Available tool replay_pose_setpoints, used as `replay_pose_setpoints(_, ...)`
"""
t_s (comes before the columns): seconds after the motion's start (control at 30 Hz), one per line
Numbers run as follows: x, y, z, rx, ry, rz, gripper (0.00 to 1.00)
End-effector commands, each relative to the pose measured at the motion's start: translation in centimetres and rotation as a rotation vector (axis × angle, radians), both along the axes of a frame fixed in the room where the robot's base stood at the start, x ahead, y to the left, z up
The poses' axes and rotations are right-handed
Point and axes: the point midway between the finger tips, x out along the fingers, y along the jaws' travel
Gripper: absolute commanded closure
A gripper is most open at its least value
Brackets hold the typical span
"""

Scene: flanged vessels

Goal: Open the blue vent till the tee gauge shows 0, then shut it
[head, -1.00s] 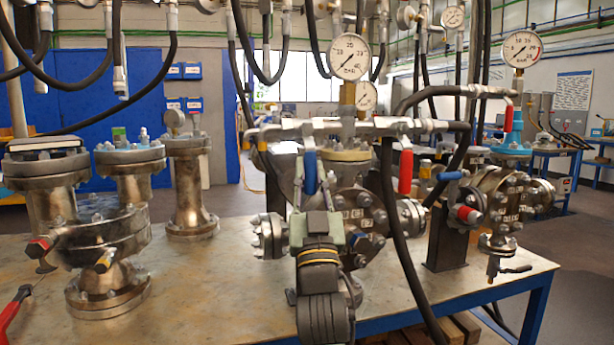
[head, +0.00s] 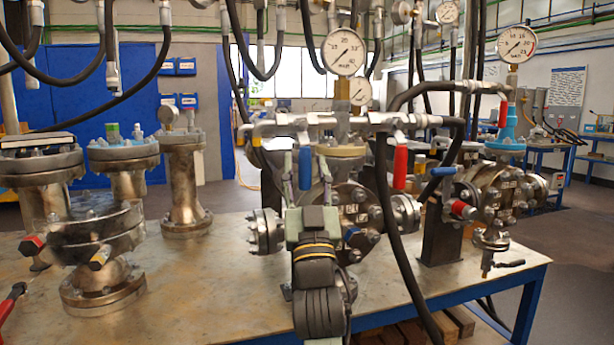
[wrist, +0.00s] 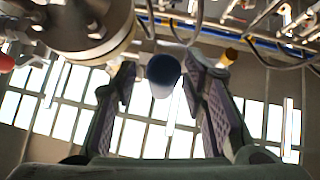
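The blue vent handle (head: 305,169) hangs down from the left part of the horizontal pipe tee (head: 300,124) above the middle flanged vessel (head: 350,205). The tee gauge (head: 344,52) stands on top of this tee; its needle slants, but I cannot read an exact value. My gripper (head: 305,172) is open, with one finger on each side of the blue handle. In the wrist view the handle's round blue end (wrist: 163,72) sits between the open fingers (wrist: 160,95), with gaps on both sides. The handle's far part is hidden there.
A red handle (head: 400,167) hangs just right on the same tee. A black hose (head: 385,220) runs down close to my gripper's right. More flanged vessels stand left (head: 95,240) and right (head: 500,195) on the metal table (head: 205,280). Bare tabletop lies between the left and middle vessels.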

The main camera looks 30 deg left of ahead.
Motion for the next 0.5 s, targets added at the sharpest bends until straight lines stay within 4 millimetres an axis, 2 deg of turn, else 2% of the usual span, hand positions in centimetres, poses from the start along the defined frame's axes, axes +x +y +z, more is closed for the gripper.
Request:
replay_pose_setpoints(0.17,-0.7,-0.6,-1.2,-0.001,0.002,0.000,0.61)
replay_pose_setpoints(0.5,-4.4,-3.7,-6.0,-0.001,0.003,-0.001,0.61)
